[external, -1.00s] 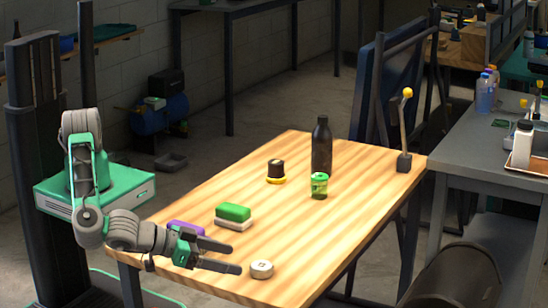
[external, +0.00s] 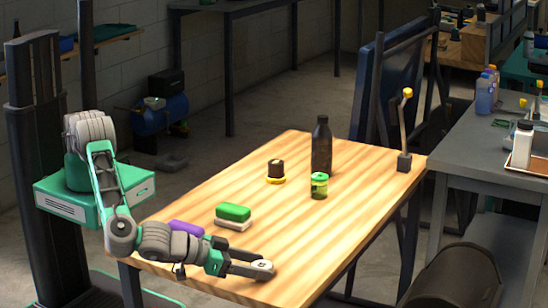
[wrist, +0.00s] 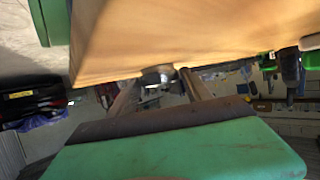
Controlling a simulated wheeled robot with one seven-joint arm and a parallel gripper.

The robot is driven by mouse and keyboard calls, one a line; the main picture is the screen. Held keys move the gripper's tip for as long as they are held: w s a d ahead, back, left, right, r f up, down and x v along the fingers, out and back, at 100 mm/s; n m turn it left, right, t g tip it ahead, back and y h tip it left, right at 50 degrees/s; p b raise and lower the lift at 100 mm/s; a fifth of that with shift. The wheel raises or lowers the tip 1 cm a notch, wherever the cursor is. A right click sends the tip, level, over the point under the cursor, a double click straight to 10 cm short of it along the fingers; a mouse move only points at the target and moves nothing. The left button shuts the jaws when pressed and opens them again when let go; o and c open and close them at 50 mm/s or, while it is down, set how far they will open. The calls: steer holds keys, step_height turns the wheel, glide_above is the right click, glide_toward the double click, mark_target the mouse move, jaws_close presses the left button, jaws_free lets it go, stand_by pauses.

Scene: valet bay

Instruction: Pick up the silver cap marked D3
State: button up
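The silver cap (external: 262,265) is a short round disc with a dark mark on top, too small to read. It sits near the front edge of the wooden table (external: 310,250). My gripper (external: 263,264) is low over the table, its two dark fingers apart, with the cap between their tips. In the wrist view the cap (wrist: 158,76) shows between the fingertips of my gripper (wrist: 160,80). A narrow gap seems to remain beside it, though contact is hard to judge. The fingers partly hide the cap in the external view.
A green-and-white block (external: 233,216) and a purple object (external: 186,228) lie near my arm. Further back stand a black-and-yellow item (external: 276,171), a green jar (external: 319,186), a dark bottle (external: 322,147) and a lever (external: 405,130). The table's right front is clear.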

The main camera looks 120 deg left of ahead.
steer(key=c, duration=1)
steer(key=shift+r, duration=0.1)
